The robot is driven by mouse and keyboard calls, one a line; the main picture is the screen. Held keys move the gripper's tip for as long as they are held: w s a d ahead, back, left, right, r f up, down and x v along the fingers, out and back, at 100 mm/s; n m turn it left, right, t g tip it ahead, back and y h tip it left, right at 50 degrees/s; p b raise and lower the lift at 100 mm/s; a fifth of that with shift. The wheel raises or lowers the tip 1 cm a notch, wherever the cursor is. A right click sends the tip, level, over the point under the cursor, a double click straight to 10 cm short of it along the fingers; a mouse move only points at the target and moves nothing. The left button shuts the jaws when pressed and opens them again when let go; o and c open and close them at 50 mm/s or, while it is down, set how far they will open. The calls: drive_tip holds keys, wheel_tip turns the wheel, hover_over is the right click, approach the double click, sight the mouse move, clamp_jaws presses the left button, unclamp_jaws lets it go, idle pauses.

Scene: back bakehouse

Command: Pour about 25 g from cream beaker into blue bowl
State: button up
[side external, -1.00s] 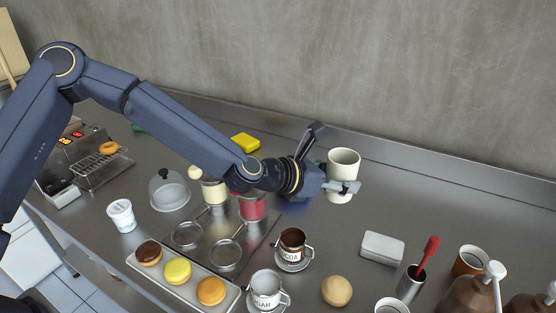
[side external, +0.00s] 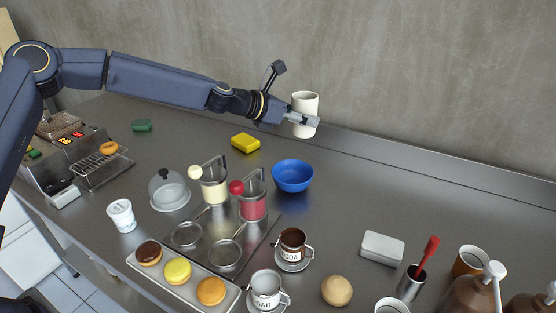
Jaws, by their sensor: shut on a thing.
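The cream beaker (side external: 305,108) is upright and held in the air, up near the back wall. My gripper (side external: 303,119) is shut on the beaker's lower part. What is inside the beaker cannot be seen. The blue bowl (side external: 292,176) stands on the steel counter, below the beaker and slightly to its left in the picture. The bowl's inside shows plain blue, with no contents that I can make out.
Jars with cream (side external: 214,190) and red (side external: 252,207) contents stand left of the bowl. A yellow sponge (side external: 245,142) lies behind them. The cocoa cup (side external: 292,246) stands in front of the bowl. The counter right of the bowl is clear.

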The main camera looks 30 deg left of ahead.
drive_tip(key=w+a, duration=0.5)
drive_tip(key=a, duration=0.9)
wheel_tip(320, 180, down, 17)
drive_tip(key=shift+w+a+r, duration=0.15)
drive_tip(key=shift+m, duration=0.3)
drive_tip(key=shift+s+d+r+m+t+y, duration=0.3)
drive_tip(key=shift+d+m+y, duration=0.2)
drive_tip(key=shift+m+y, duration=0.1)
drive_tip(key=s+d+r+m+t+y, duration=0.1)
drive_tip(key=d+r+m+t+y, duration=0.2)
drive_tip(key=r+m, duration=0.4)
drive_tip(key=shift+s+r+m+y, duration=0.2)
drive_tip(key=shift+r+m+y, duration=0.15)
drive_tip(key=shift+y, duration=0.45)
